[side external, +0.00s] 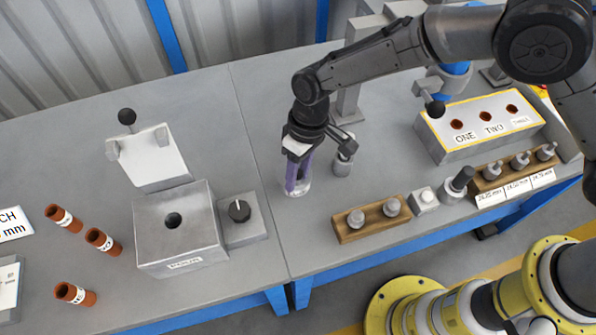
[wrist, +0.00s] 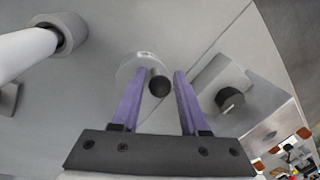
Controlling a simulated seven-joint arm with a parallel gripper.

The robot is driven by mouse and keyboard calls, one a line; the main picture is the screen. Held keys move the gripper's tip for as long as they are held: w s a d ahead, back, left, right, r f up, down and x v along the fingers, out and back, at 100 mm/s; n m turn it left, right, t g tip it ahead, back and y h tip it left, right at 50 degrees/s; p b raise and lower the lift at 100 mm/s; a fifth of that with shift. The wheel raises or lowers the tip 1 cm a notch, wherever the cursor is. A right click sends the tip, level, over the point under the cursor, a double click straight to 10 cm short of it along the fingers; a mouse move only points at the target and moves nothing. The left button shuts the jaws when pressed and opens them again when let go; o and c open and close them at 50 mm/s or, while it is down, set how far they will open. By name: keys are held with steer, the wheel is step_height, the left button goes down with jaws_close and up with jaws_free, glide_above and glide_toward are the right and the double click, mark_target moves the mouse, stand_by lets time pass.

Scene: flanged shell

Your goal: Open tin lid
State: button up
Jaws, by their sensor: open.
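A pale round tin (wrist: 128,70) stands on the grey bench. In the wrist view a dark round knob (wrist: 160,86) on a short stem lies between my fingers, over the tin's edge. In the side view only the tin's pale base (side external: 297,190) shows, below my fingers; the rest is hidden. My gripper (side external: 298,186) points down at the tin. Its purple fingers are open, one on each side of the knob, also seen in the wrist view (wrist: 160,74). I cannot tell whether they touch anything.
A grey cylinder (side external: 343,163) stands close right of my gripper. A dial box (side external: 242,219) and a grey block with a hole (side external: 178,242) stand left. A wooden holder (side external: 371,219) lies front right, with a labelled rack (side external: 482,124) behind. Bench is clear behind the dial box.

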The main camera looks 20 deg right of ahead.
steer(key=shift+c, duration=0.3)
jaws_close()
stand_by(1.1)
